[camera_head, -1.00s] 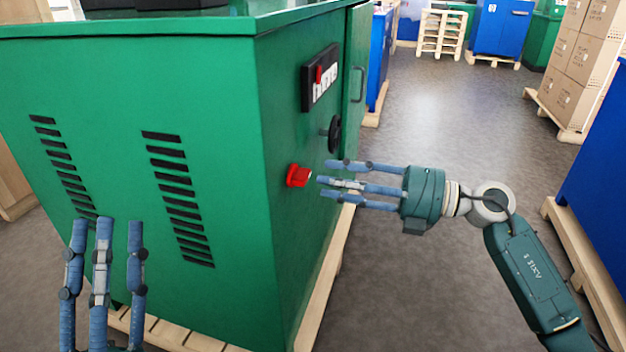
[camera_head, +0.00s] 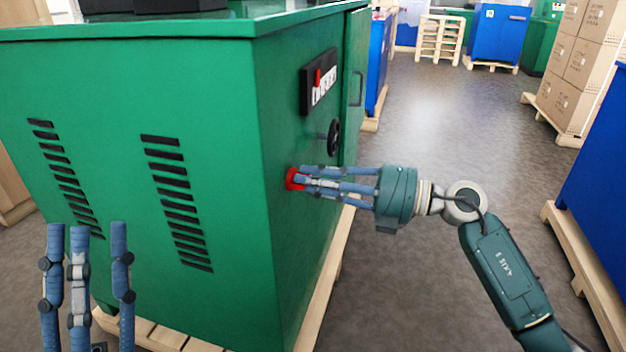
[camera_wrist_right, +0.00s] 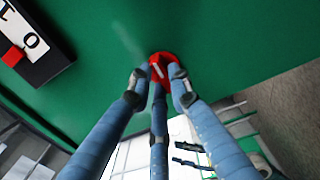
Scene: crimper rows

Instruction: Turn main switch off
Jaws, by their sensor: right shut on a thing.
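The red main switch (camera_head: 293,179) is on the side face of the green cabinet (camera_head: 225,100). It also shows in the right wrist view (camera_wrist_right: 164,63), with a pale bar across its front. My right gripper (camera_head: 304,179) reaches in from the right, its blue fingers shut around the switch and hiding part of it. In the right wrist view its fingertips (camera_wrist_right: 159,80) sit close on the switch from several sides. My left gripper (camera_head: 85,230) is at the lower left in front of the cabinet's vented face, fingers pointing up, apart and empty.
A black panel (camera_head: 319,82) with a red marker and white labels sits above the switch. A black handwheel (camera_head: 334,137) sticks out beyond it. Wooden pallets carry the cabinet and a blue cabinet (camera_head: 600,190) at right. The grey floor between is clear.

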